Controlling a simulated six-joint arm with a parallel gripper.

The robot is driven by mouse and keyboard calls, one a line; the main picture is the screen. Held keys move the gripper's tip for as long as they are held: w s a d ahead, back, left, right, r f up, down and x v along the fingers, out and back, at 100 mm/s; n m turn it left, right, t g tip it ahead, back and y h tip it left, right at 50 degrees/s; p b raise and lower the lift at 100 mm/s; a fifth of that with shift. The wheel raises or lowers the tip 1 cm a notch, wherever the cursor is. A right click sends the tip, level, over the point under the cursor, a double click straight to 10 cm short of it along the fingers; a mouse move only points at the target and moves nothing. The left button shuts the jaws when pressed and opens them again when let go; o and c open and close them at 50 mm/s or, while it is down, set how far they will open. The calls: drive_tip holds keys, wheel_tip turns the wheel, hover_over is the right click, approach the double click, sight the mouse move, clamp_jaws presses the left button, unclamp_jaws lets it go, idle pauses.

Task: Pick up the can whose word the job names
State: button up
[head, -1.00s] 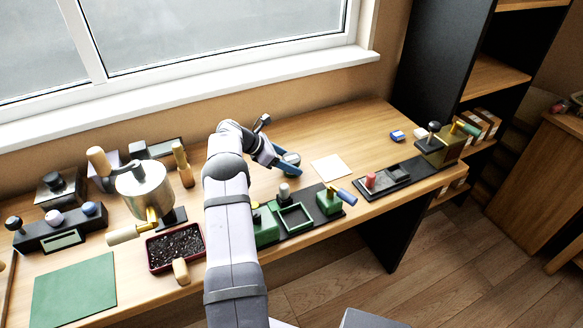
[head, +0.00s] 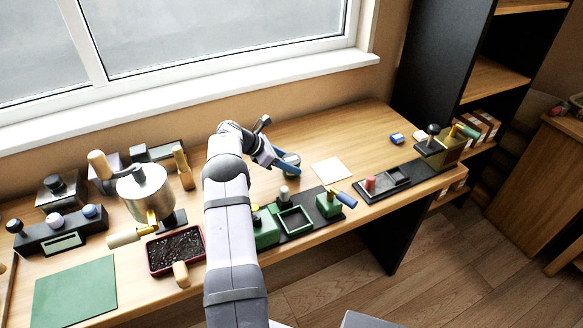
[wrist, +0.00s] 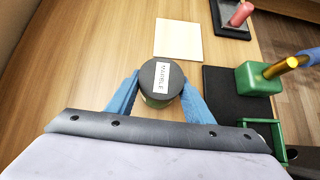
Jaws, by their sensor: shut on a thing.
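A round can (wrist: 158,74) with a dark lid stands upright in the wrist view. A white label on its lid seems to read "MARBLE", turned sideways. My gripper (wrist: 156,92) has its two blue fingers against the can's left and right sides and is shut on it. The can's lower part is mostly hidden by the lid and fingers. In the head view my gripper (head: 284,162) is low over the wooden table, behind the green fixtures, with the can (head: 292,157) partly hidden at its fingers.
A pale square pad (wrist: 178,40) lies just beyond the can. Green fixtures on a dark base (wrist: 232,96) stand close on the right. A small blue-and-white object (head: 397,136) lies further right. The table (head: 330,125) behind the pad is clear.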

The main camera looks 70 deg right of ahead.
sight(289, 159)
drive_tip(key=shift+r+p, duration=0.45)
drive_tip(key=shift+r, duration=0.35)
drive_tip(key=shift+r+p, duration=1.6)
drive_tip(key=shift+r, duration=0.75)
